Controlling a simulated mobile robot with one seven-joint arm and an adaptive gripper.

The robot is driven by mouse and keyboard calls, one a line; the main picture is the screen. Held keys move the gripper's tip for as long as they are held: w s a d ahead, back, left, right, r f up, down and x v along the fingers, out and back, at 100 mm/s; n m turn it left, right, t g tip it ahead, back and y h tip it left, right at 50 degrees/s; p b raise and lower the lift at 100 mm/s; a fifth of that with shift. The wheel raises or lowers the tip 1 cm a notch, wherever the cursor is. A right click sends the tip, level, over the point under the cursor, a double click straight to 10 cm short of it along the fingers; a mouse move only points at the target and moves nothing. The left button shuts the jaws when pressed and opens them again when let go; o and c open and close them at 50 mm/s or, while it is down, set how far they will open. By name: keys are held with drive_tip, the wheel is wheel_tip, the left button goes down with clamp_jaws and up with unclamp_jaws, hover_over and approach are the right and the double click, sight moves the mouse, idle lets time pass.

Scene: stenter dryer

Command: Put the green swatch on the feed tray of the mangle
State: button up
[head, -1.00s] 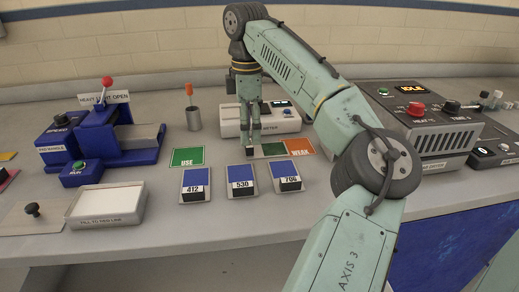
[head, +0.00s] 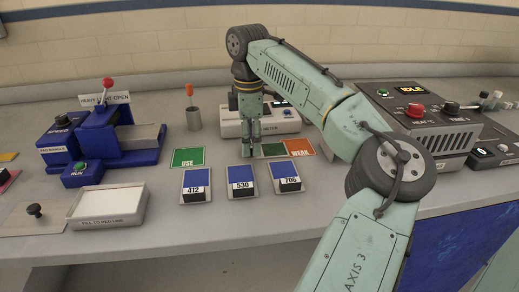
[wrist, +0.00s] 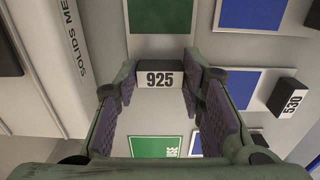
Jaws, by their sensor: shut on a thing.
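The green swatch (head: 273,150) lies on the bench beside the orange WEAK card. In the wrist view its dark green face (wrist: 157,16) is at the top, with its black end block and white 925 label (wrist: 160,79) below. My gripper (head: 247,153) is low over the swatch's left end, its fingers either side of that block and shut on it. The fingers hide the block in the head view. The blue pad mangle (head: 85,150) stands at the left. A grey plate (head: 148,138) on its right side may be the feed tray.
Blue swatches 412 (head: 196,183), 530 (head: 241,180) and 706 (head: 286,176) lie in front. The green USE card (head: 187,157), a grey cup (head: 193,119) and a white meter (head: 230,127) are nearby. A white-filled tray (head: 107,204) stands front left.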

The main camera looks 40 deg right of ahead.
drive_tip(key=c, duration=0.6)
drive_tip(key=shift+r, duration=0.15)
drive_tip(key=shift+r, duration=0.55)
wheel_tip(320, 180, up, 2)
drive_tip(key=shift+b, duration=0.4)
drive_tip(key=s+a+b, duration=0.1)
drive_tip(key=s+a, duration=0.1)
drive_tip(key=s, duration=0.2)
drive_tip(key=s+a+r+b, duration=0.1)
drive_tip(key=s+a, duration=0.2)
drive_tip(key=s, duration=0.2)
drive_tip(key=s+a+b, duration=0.1)
drive_tip(key=s+a, duration=0.1)
drive_tip(key=s, duration=0.3)
drive_tip(key=shift+s+a+r, duration=0.15)
drive_tip(key=shift+r, duration=0.15)
